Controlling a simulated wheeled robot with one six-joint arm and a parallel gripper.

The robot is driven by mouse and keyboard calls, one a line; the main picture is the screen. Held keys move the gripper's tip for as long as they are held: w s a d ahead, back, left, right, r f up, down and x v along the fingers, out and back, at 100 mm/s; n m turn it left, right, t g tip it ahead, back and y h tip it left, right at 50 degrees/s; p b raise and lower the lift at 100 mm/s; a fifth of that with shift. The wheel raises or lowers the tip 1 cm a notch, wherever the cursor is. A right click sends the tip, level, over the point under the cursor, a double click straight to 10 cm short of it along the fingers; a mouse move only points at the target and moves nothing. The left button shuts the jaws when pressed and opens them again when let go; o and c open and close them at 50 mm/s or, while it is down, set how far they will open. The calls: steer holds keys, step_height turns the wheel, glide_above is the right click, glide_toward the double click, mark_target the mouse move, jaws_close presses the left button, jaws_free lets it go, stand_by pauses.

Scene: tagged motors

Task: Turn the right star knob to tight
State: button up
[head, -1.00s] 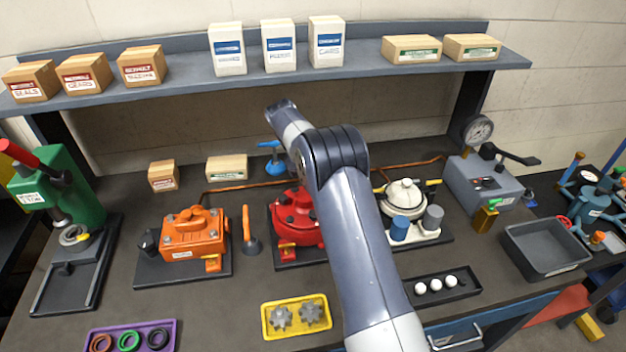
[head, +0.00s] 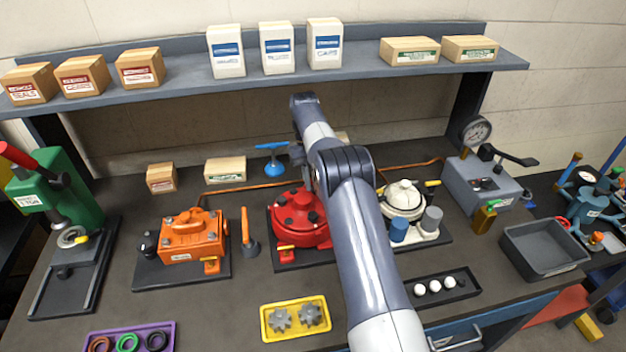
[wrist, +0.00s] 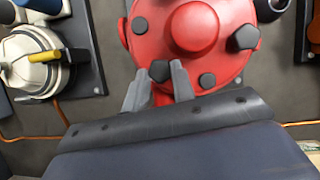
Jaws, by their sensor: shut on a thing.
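The red motor (head: 300,215) stands on a dark base plate in the middle of the bench, its right side partly hidden by my arm in the head view. The wrist view looks down on its red round top (wrist: 190,28) from the back, so left and right are swapped. A dark star knob (wrist: 160,70), the right one as the head view faces, sits between the two grey fingers of my gripper (wrist: 157,82), which is shut on it. The other star knob (wrist: 243,38) is clear of the fingers. In the head view my gripper is hidden behind my arm.
The white pump (head: 403,200) stands close on the right, also in the wrist view (wrist: 30,60). The orange motor (head: 193,237) and an orange-handled tool (head: 249,235) are on the left. A blue T-handled tool (head: 275,165) stands behind. A yellow gear tray (head: 296,318) lies in front.

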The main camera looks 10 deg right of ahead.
steer(key=m, duration=0.1)
steer(key=m+y, duration=0.1)
steer(key=m, duration=0.2)
steer(key=shift+w+d+r+m+y, duration=0.1)
steer(key=shift+d+r+m+y, duration=0.2)
steer(key=shift+r+y, duration=0.1)
steer(key=m+y, duration=0.1)
steer(key=m, duration=0.1)
steer(key=m+t+y, duration=0.1)
steer(key=m, duration=0.2)
steer(key=shift+d+f, duration=0.1)
steer(key=shift+d, duration=0.05)
steer(key=m, duration=0.2)
steer(key=m+t, duration=0.1)
steer(key=m, duration=0.1)
steer(key=m+t+y, duration=0.1)
steer(key=shift+s+d+m, duration=0.15)
steer(key=shift+s+m, duration=0.15)
steer(key=shift+m, duration=0.1)
steer(key=shift+s+m+t+b, duration=0.15)
steer(key=shift+m+t+b, duration=0.45)
steer(key=shift+m, duration=1.4)
steer(key=shift+t, duration=0.3)
steer(key=o, duration=1)
steer(key=shift+s+f, duration=0.1)
steer(key=shift+f, duration=0.05)
